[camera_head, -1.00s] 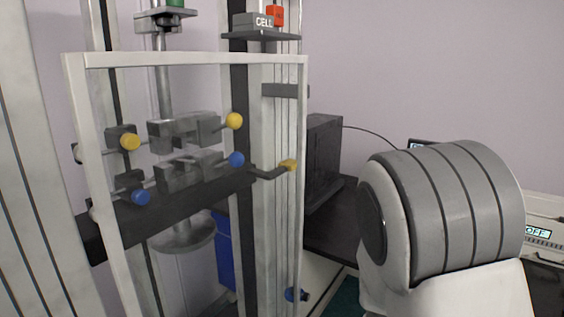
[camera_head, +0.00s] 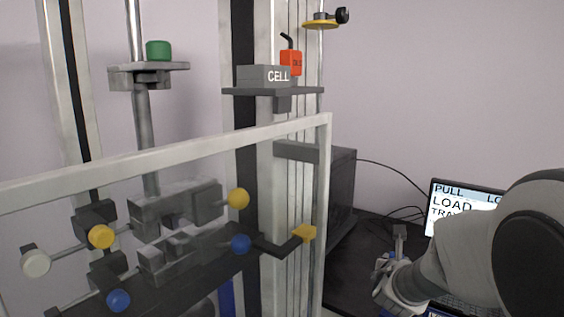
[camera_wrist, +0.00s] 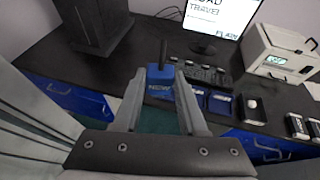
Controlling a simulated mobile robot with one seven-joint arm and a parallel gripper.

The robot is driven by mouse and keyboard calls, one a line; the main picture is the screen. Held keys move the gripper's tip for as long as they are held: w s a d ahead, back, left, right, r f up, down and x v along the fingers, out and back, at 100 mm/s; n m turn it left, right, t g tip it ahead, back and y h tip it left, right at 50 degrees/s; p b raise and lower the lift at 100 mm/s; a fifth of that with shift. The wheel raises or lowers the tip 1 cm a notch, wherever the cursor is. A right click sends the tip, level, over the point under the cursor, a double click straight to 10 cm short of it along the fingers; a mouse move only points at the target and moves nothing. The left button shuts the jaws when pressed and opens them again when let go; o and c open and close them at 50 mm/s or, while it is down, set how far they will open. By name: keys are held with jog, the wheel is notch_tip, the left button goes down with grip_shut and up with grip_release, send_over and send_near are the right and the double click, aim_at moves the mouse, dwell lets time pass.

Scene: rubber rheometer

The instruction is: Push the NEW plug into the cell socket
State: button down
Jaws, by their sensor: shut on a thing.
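In the wrist view, the blue NEW plug (camera_wrist: 160,86), a small block with a dark upright stub, sits between the fingertips of my gripper (camera_wrist: 159,78), which is shut on it. Dark desk and green floor show behind it. In the head view, the grey CELL socket box (camera_head: 262,77) stands on a dark bracket shelf high on the machine column. A red plug (camera_head: 292,63) with a black stub stands at its right rear; I cannot tell if it is seated. My gripper (camera_head: 390,268) shows low at right, well below the socket; its plug is not clear there.
A framed clear guard (camera_head: 321,180) stands before the clamps with yellow and blue knobs. A dark cabinet (camera_head: 342,195) and monitor (camera_head: 455,205) are behind. Blue trays (camera_wrist: 218,104) and a white instrument (camera_wrist: 285,55) lie on the desk. The air right of the column looks free.

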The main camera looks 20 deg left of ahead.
jog(key=s+a+r+n+g+y+p, duration=0.1)
jog(key=s+a+r+n+y+p, duration=0.3)
jog(key=r, duration=0.9)
jog(key=a+r+n+g+y, duration=0.1)
jog(key=a+r+n+y, duration=0.3)
jog(key=r, duration=0.9)
jog(key=s+a+r+n+g+y+p, duration=0.1)
jog(key=s+a+r+g+y+p, duration=0.15)
jog(key=a+r, duration=0.75)
jog(key=s+d+r+n+g+y+p, duration=0.15)
jog(key=s+r, duration=0.25)
jog(key=r, duration=0.4)
jog(key=s+d+r+n+g+y+p, duration=0.1)
jog(key=s+r+n, duration=0.25)
jog(key=r, duration=0.35)
jog(key=s+a+n+g+y, duration=0.1)
jog(key=s+a+g, duration=0.2)
jog(key=s+a, duration=0.2)
jog(key=s+p, duration=0.1)
jog(key=s, duration=0.2)
jog(key=shift+r+n, duration=0.15)
jog(key=shift+n, duration=0.15)
jog(key=shift+w, duration=0.1)
jog(key=shift+f+b, duration=1.7)
jog(key=shift+f, duration=0.4)
jog(key=shift+f, duration=0.2)
